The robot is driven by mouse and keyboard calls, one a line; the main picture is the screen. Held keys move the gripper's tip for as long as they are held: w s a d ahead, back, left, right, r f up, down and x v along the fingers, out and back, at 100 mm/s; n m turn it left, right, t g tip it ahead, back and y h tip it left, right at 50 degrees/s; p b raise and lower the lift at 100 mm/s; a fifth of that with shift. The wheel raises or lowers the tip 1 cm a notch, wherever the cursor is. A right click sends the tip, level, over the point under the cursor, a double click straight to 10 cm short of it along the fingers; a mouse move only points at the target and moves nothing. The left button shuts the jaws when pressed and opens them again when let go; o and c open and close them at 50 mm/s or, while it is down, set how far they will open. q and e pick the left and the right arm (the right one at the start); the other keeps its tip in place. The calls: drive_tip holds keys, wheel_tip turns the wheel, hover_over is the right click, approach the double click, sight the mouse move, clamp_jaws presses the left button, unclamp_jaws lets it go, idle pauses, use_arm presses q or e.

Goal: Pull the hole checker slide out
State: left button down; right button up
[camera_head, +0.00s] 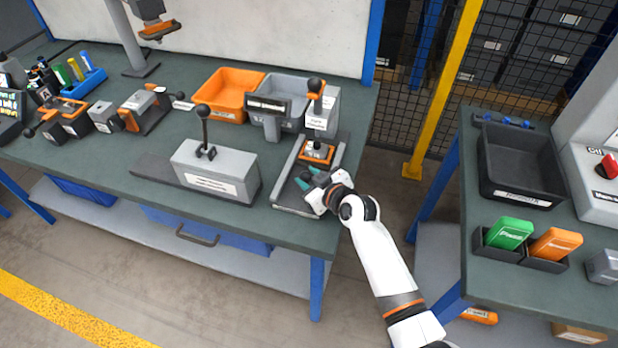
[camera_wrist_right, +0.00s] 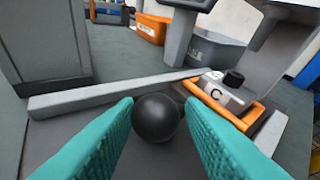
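The hole checker is a low grey fixture with side rails (camera_head: 290,198) near the bench's right end. An orange-framed part with a black knob (camera_head: 317,150) sits at its far end; in the right wrist view this orange-framed part (camera_wrist_right: 225,103) carries a "C" mark. A black ball knob (camera_wrist_right: 157,118) is at the near end of the slide. My right gripper (camera_head: 311,179) is over the near part of the fixture. In the wrist view its teal fingers are apart, one on each side of the ball; contact cannot be told. My left gripper is not in view.
A grey block with a black lever (camera_head: 215,172) stands left of the checker. Behind are a grey bin (camera_head: 284,84), an orange bin (camera_head: 228,90) and a box with a black-knobbed lever (camera_head: 323,112). Free floor lies in front, with another bench (camera_head: 540,290) at right.

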drive_tip(key=shift+s+a, duration=0.1)
clamp_jaws()
drive_tip(key=s+a+p, duration=0.1)
drive_tip(key=s+p, duration=0.1)
drive_tip(key=s, duration=0.2)
drive_tip(key=s+a+p, duration=0.1)
drive_tip(key=s+p, duration=0.1)
drive_tip(key=s, duration=0.1)
drive_tip(key=s+a+p, duration=0.1)
drive_tip(key=s+p, duration=0.1)
drive_tip(key=s, duration=0.2)
drive_tip(key=shift+s+a+p, duration=0.3)
drive_tip(key=shift+a, duration=0.05)
drive_tip(key=shift+s+a+f, duration=0.1)
drive_tip(key=shift+s+a, duration=0.05)
drive_tip(key=shift+s, duration=0.05)
drive_tip(key=shift+o, duration=2.3)
unclamp_jaws()
drive_tip(key=shift+o, duration=0.4)
drive_tip(key=shift+a, duration=0.1)
drive_tip(key=shift+d, duration=0.2)
drive_tip(key=v, duration=1.1)
drive_tip(key=shift+s+d, duration=0.2)
